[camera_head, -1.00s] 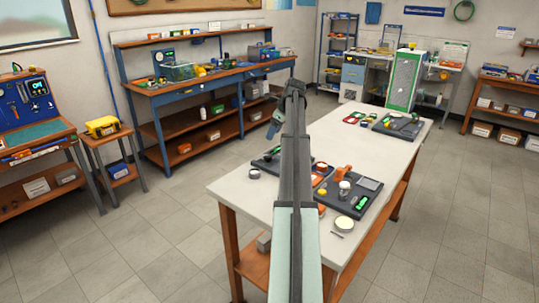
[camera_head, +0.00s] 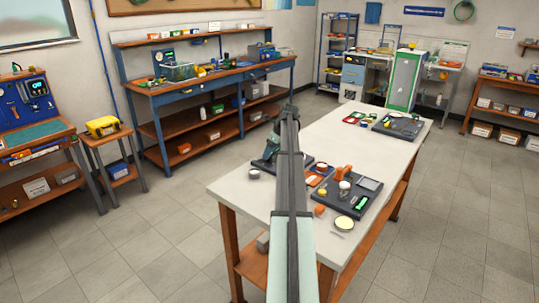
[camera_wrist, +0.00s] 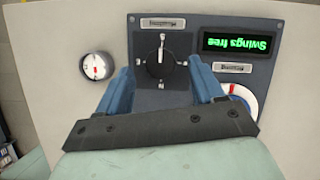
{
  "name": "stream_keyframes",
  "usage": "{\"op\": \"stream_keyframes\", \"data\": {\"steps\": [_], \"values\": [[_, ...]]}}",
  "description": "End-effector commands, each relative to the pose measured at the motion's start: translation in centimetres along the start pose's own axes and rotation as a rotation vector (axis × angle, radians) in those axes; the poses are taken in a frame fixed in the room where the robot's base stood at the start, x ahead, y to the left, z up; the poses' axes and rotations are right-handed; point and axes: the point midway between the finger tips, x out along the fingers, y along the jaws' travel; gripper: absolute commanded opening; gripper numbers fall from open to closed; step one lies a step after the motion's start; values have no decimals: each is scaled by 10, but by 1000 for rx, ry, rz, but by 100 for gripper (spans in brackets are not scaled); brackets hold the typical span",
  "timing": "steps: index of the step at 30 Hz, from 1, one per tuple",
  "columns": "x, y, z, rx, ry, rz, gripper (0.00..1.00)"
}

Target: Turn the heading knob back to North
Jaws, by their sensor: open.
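The heading knob (camera_wrist: 160,60) is black and round, with a white pointer line aimed at the top of the wrist view. It sits on a dark grey panel (camera_wrist: 180,95) with small tick marks around the knob. My gripper (camera_wrist: 160,74) is open, its blue fingers standing on either side of the knob in the picture. I cannot tell whether they touch it. A display (camera_wrist: 237,44) on the panel reads "Swings free" in green, upside down. In the head view, my gripper (camera_head: 268,152) is over the table's left side, and my arm hides part of the panel.
A small white round dial with a red needle (camera_wrist: 96,66) lies on the pale table beside the panel. A white disc with a coloured rim (camera_wrist: 240,98) is partly hidden by my right finger. Another dark panel unit (camera_head: 345,190) stands right of my arm.

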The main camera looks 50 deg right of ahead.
Motion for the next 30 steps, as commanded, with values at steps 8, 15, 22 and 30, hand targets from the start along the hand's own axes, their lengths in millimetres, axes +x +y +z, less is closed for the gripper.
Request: {"op": "stream_keyframes", "data": {"steps": [8,15,22,30], "values": [[19,0,0,0,0,-1,67],[21,0,0,0,0,-1,67],[21,0,0,0,0,0,52],[21,0,0,0,0,0,26]]}}
